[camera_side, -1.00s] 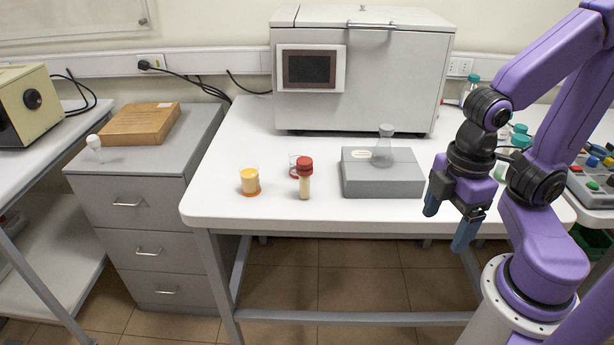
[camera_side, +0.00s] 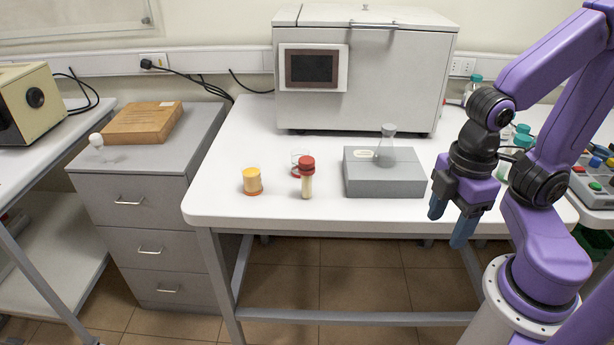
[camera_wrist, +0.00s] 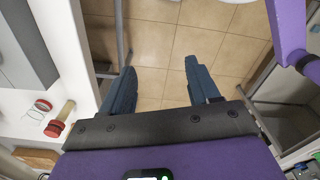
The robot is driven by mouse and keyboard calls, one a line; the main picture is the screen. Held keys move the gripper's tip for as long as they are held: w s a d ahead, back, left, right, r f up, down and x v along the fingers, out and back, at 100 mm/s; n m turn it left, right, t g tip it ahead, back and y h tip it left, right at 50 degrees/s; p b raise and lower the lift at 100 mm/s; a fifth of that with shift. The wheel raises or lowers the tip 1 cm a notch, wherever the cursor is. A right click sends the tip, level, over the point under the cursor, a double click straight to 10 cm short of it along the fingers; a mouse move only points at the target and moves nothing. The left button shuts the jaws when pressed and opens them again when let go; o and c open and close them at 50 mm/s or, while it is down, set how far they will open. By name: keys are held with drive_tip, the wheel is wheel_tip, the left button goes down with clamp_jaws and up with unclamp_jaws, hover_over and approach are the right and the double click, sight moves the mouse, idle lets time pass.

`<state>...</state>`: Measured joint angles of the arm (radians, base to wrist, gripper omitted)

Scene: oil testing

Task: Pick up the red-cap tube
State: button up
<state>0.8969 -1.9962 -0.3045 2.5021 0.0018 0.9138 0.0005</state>
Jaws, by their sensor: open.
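The red-cap tube (camera_side: 307,178) stands upright on the white table, with a red cap and a pale yellowish body. In the wrist view the red-cap tube (camera_wrist: 60,119) shows at the left, outside the jaws. My gripper (camera_side: 451,228) hangs at the table's front right edge, well to the right of the tube, with its fingers pointing down. The gripper (camera_wrist: 158,75) is open and empty, and only floor shows between its fingers in the wrist view.
A yellow-orange jar (camera_side: 252,181) stands left of the tube, and a clear glass vessel (camera_side: 299,157) stands close behind it. A grey box (camera_side: 366,181) with a flask (camera_side: 386,146) lies between tube and gripper. A large white machine (camera_side: 385,80) stands at the back.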

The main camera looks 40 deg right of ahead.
drive_tip(key=shift+w+f, duration=0.1)
drive_tip(key=n+t+h, duration=1.3)
drive_tip(key=n, duration=0.2)
approach(307, 180)
drive_tip(key=shift+y, duration=0.3)
drive_tip(key=x, duration=1.1)
drive_tip(key=shift+d, duration=0.1)
drive_tip(key=c, duration=1.1)
